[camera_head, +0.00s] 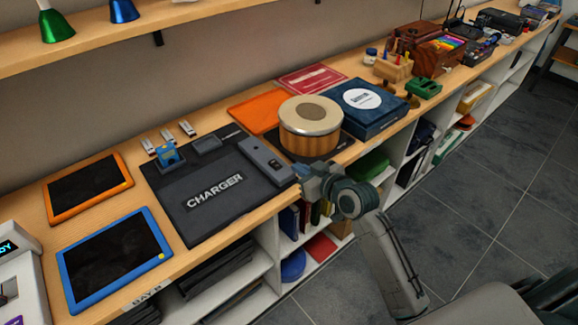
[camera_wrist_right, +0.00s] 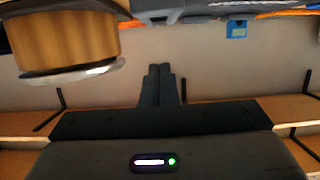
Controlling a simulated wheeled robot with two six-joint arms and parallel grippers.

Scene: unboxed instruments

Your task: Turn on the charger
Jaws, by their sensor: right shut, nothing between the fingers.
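The charger, a flat grey box (camera_head: 265,160), lies on the right part of a black mat (camera_head: 215,195) lettered "CHARGER" on the counter. A small pale mark shows on its top; I cannot tell its switch state. My right gripper (camera_head: 304,170) is at the counter's front edge, close to the charger's near end; contact cannot be told. In the right wrist view its fingers (camera_wrist_right: 160,72) are shut and empty. The dark end of a box (camera_wrist_right: 182,14) at that view's top may be the charger. My left gripper is not in view.
A round wooden drum (camera_head: 310,125) and a blue box (camera_head: 362,105) stand right of the charger. Two tablets, one orange-framed (camera_head: 88,188) and one blue-framed (camera_head: 113,257), lie left. A wall shelf (camera_head: 120,38) overhangs.

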